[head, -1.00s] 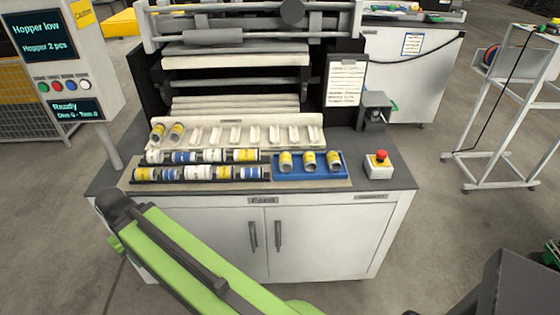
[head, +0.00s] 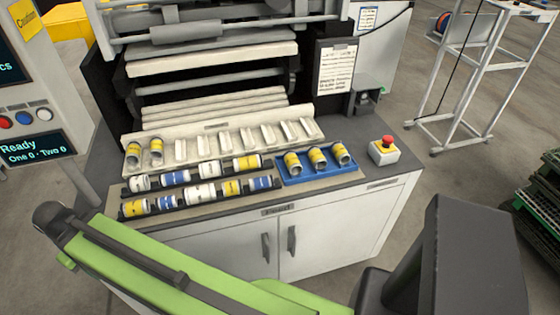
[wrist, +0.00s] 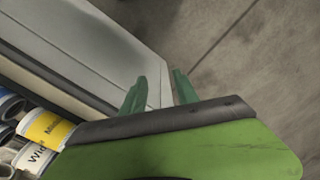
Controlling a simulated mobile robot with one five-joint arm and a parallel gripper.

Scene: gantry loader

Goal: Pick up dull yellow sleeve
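Several sleeves with yellow bands show in the head view, and I cannot tell for sure which one is the dull yellow sleeve. Three darker yellow ones, such as the middle sleeve (head: 317,158), stand tilted in a blue tray (head: 313,177). Two more yellow sleeves (head: 133,154) lean in the left end of the cream rack (head: 215,136). Brighter yellow-banded sleeves (head: 247,162) lie in the black rails with white and blue ones. In the wrist view, my gripper (wrist: 159,75) is open and empty, off the cabinet's front edge. A yellow-labelled sleeve (wrist: 46,131) shows at its left.
A red stop button on a small box (head: 383,149) stands right of the blue tray. A screen post (head: 38,130) rises at left. The loader's rollers and a clipboard (head: 335,66) stand behind the racks.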

